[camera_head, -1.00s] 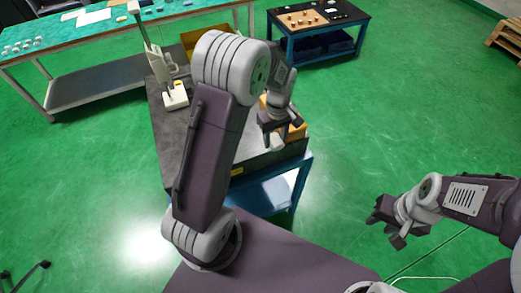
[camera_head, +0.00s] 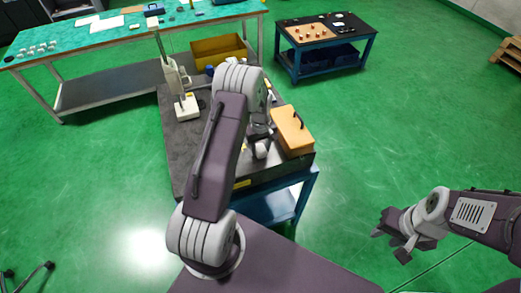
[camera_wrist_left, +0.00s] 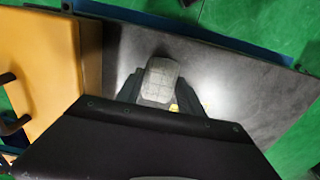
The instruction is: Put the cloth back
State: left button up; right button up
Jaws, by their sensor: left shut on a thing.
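I cannot tell whether the cloth touches the bench. My right gripper (camera_head: 393,242) is empty, with its fingers apart, over the green floor at the right.
An orange box (camera_head: 292,133) with a black handle stands at the bench's right edge, close to my left gripper. A white stand instrument (camera_head: 184,103) stands at the bench's left. A yellow bin (camera_head: 218,52) lies behind. A long green-topped table (camera_head: 100,45) and a dark cart (camera_head: 325,42) stand farther back.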

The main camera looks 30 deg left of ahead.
pick_arm(q)
notch_tip(320, 180, down, 2)
jog(key=shift+d+f, duration=0.1)
jog(key=shift+w+f, duration=0.15)
jog(key=shift+f, duration=0.2)
jog(key=o, duration=1.2)
jog(key=shift+r, duration=0.15)
jog(key=shift+o, duration=0.5)
pick_arm(e)
jog(key=shift+r, duration=0.35)
jog(key=shift+w, duration=0.1)
jog(key=shift+r, duration=0.1)
